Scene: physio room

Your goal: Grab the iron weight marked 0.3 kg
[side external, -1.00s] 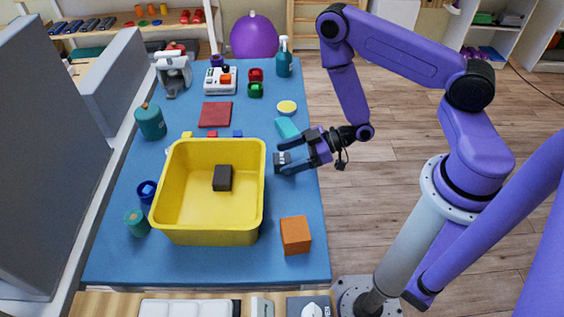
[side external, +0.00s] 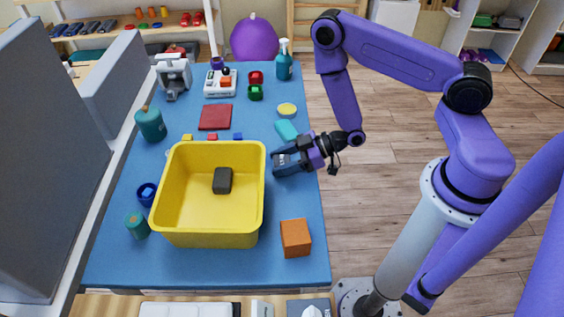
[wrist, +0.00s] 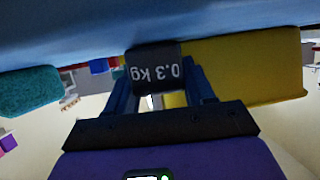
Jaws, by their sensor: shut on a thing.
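The dark grey iron weight (wrist: 154,68) sits between my fingers in the wrist view, its white "0.3 kg" marking upside down. My gripper (wrist: 160,85) is shut on it, with one finger on each side. In the side view my gripper (side external: 283,160) is low at the right edge of the blue table, just right of the yellow bin. The weight is mostly hidden by the fingers there. Another dark block (side external: 222,181) lies inside the yellow bin (side external: 205,239).
A teal block (side external: 286,130) lies just behind my gripper, with a yellow-topped round thing (side external: 287,110) beyond it. An orange cube (side external: 295,238) stands in front. The blue table (side external: 285,205) is bare between the gripper and the cube.

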